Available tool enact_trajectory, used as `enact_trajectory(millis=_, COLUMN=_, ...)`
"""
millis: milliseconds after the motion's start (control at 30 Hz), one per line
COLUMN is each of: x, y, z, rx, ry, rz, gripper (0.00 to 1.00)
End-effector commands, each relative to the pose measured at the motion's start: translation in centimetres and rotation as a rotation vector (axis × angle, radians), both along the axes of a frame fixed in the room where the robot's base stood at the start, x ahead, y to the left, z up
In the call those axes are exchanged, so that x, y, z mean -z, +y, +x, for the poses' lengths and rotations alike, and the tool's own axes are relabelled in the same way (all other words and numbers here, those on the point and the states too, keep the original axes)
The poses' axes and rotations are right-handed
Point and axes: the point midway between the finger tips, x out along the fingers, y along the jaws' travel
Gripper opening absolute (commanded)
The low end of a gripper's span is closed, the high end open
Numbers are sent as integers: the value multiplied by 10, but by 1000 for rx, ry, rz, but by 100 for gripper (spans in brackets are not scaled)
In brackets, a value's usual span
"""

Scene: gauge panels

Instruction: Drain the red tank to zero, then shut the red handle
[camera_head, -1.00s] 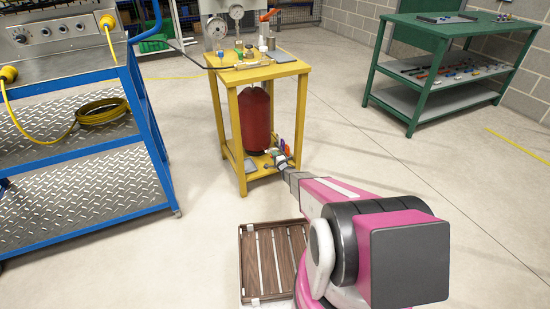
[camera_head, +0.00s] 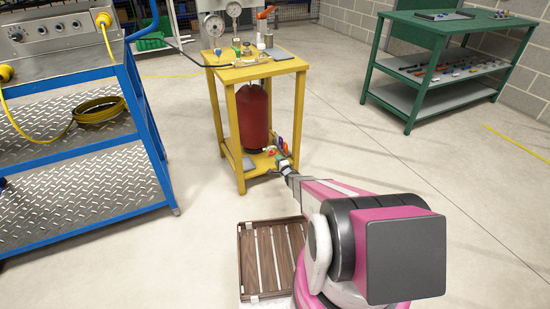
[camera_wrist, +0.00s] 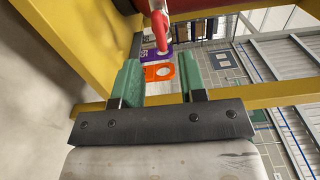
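The red tank (camera_head: 255,118) stands upright on the lower shelf of a yellow stand (camera_head: 240,165). My gripper (camera_head: 282,160) is low at the stand's front right corner, beside the tank's foot. In the wrist view my gripper (camera_wrist: 160,62) has its two green fingers apart with nothing held between them. A red handle (camera_wrist: 160,32) hangs just beyond the fingertips, near the top middle, and does not touch them. Two round gauges (camera_head: 233,10) (camera_head: 214,25) stand on the stand's top, their readings too small to tell.
An orange tag (camera_wrist: 158,72) and a purple tag (camera_wrist: 155,56) show beyond my fingers. The stand's yellow leg (camera_wrist: 60,40) is close on the left. A slatted wooden crate (camera_head: 243,265) lies on the floor. A blue cart (camera_head: 160,150) is left, a green bench (camera_head: 415,115) right.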

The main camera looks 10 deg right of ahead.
Motion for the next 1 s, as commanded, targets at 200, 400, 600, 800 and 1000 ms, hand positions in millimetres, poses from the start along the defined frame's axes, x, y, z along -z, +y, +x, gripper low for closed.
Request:
enact_trajectory(millis=200, x=-1, y=-10, z=-33, rx=0, ry=1, rz=0, gripper=38)
enact_trajectory(millis=400, x=0, y=-12, z=-38, rx=-1, ry=0, rz=0, gripper=38)
enact_trajectory(millis=600, x=0, y=-12, z=-38, rx=-1, ry=0, rz=0, gripper=38)
enact_trajectory(millis=800, x=-3, y=-13, z=-38, rx=5, ry=4, rz=-11, gripper=38)
enact_trajectory(millis=1000, x=-37, y=-20, z=-44, rx=78, ry=65, rz=-166, gripper=38)
